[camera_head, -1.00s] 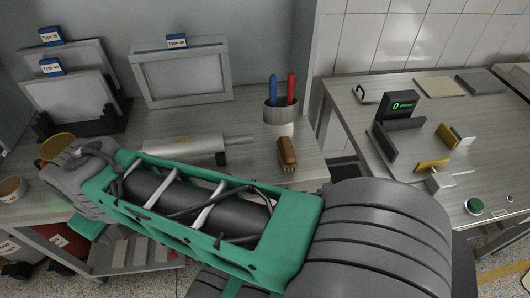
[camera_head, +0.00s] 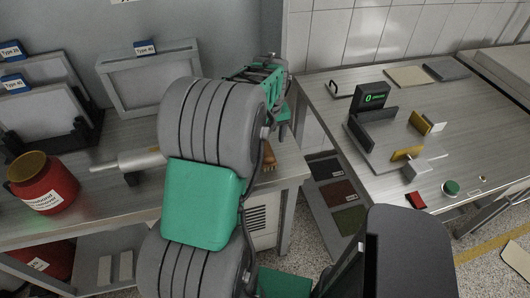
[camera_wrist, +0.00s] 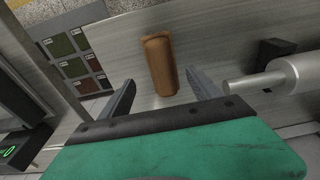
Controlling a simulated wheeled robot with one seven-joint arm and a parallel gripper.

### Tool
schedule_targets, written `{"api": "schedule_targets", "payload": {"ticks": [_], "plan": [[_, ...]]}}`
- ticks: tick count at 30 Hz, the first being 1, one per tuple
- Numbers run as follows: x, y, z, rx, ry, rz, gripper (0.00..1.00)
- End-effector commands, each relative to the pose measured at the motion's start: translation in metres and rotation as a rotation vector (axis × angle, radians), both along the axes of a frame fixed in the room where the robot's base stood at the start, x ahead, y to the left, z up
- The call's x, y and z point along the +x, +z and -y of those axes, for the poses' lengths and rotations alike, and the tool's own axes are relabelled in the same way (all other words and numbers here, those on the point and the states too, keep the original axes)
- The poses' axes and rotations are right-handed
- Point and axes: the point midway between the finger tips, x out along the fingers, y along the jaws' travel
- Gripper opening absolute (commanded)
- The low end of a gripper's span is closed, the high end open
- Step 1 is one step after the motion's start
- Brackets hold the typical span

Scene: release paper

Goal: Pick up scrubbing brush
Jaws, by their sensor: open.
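The scrubbing brush (camera_head: 268,156) has a brown wooden back and lies near the right end of the left bench, partly hidden by my arm in the head view. In the wrist view the brush (camera_wrist: 160,64) lies ahead of my gripper (camera_wrist: 160,92), roughly between the lines of the two fingers. The fingers are apart with nothing held. The brush's near end looks close to the fingertips, but I cannot tell the height gap. In the head view my gripper (camera_head: 283,118) is small and partly hidden beside my arm.
A metal roller (camera_head: 128,161) lies left of the brush; it also shows in the wrist view (camera_wrist: 272,80). A red jar (camera_head: 47,187) stands at the bench's left. Frames (camera_head: 150,82) lean at the back. A gap separates this bench from the right bench (camera_head: 445,105).

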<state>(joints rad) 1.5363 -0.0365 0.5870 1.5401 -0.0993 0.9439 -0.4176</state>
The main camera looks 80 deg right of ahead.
Motion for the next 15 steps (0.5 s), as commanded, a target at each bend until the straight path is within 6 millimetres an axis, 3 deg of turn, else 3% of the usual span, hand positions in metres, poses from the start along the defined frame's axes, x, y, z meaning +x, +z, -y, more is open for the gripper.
{"api": "schedule_targets", "payload": {"ticks": [9, 15], "plan": [[0.007, -0.048, 0.003, 0.002, -0.002, -0.001, 0.73], [0.008, -0.052, 0.003, -0.001, -0.001, 0.0, 0.73]]}}
